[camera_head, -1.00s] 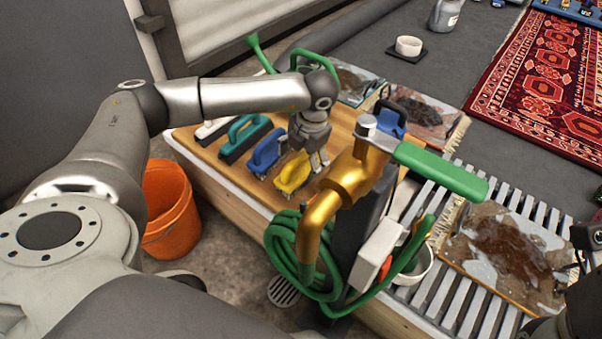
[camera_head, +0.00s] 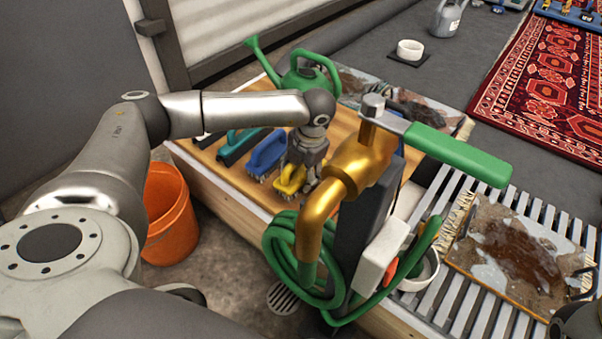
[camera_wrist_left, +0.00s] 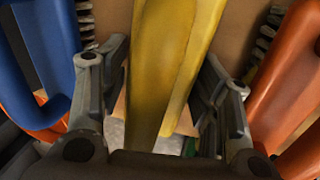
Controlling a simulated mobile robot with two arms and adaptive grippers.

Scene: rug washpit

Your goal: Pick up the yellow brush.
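In the left wrist view the yellow handle (camera_wrist_left: 178,55) runs between the two fingers of the gripper (camera_wrist_left: 162,100). The fingers stand apart on either side, with a gap visible on the left; contact on the right is unclear. Only a dark part that seems to be my right arm shows at the lower right edge; its fingertips are hidden.
A blue brush (camera_head: 267,152) stands close to the left, also in the wrist view (camera_wrist_left: 45,45); an orange-red one (camera_wrist_left: 285,90) is close on the right there. A brass tap (camera_head: 345,180) and green hose (camera_head: 285,250) stand in front. A green watering can (camera_head: 310,78) is behind.

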